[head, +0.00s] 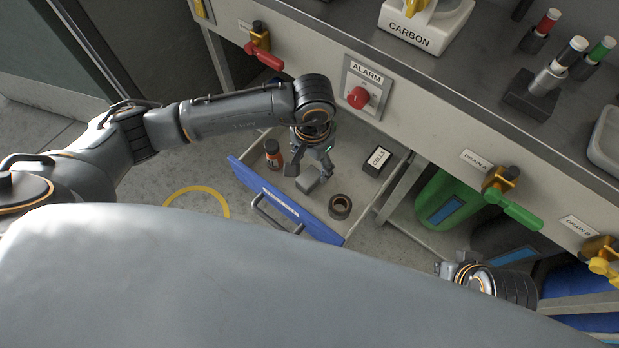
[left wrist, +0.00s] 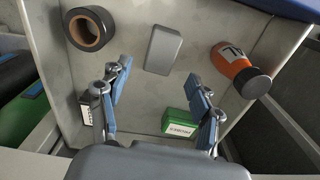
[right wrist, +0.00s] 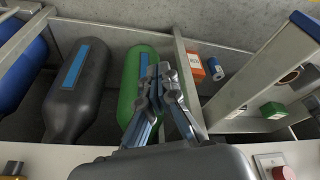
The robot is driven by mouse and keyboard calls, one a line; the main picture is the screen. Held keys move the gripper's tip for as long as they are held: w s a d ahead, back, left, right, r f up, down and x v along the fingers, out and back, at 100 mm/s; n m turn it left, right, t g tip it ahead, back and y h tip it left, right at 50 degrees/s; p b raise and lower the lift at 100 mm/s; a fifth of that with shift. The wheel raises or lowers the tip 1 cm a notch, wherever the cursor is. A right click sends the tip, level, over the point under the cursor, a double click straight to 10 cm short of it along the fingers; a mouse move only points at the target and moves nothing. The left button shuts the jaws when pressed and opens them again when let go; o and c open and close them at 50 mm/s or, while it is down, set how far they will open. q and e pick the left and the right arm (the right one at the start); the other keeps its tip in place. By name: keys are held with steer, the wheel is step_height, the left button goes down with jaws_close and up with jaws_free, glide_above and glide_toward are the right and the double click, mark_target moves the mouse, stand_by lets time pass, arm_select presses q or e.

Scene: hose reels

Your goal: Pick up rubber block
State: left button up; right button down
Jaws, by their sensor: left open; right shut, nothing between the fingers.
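The rubber block looks to be the plain grey block (head: 308,184) lying on the floor of the open drawer (head: 285,200). In the left wrist view the block (left wrist: 163,50) lies flat beyond the fingertips, nothing touching it. My left gripper (head: 312,164) reaches down into the drawer with its fingers spread, and it is empty. It also shows in the left wrist view (left wrist: 160,78), the block ahead of the gap between the fingers. My right gripper (right wrist: 160,72) is shut and empty, away from the drawer; in the head view only part of it shows at the lower right.
The drawer also holds an orange bottle (left wrist: 238,68), a black tape roll (left wrist: 89,30), a green box (left wrist: 180,122) and a black CELLS box (head: 377,162). The counter with a red alarm button (head: 358,97) overhangs it. Green (head: 447,199) and dark cylinders stand right.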

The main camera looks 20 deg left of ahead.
mark_target(311, 174)
arm_select(q)
steer(key=shift+f, duration=0.55)
step_height(311, 174, down, 4)
steer(key=shift+s+r+b, duration=0.15)
steer(key=shift+b, duration=0.35)
steer(key=shift+f, duration=0.6)
steer(key=c, duration=1.3)
arm_select(e)
steer(key=shift+w+a+f+t, duration=0.15)
steer(key=shift+w+t, duration=0.1)
steer(key=shift+w, duration=0.3)
steer(key=shift+w+a+f+t, duration=0.15)
steer(key=shift+w+t, duration=0.1)
steer(key=shift+w, duration=0.25)
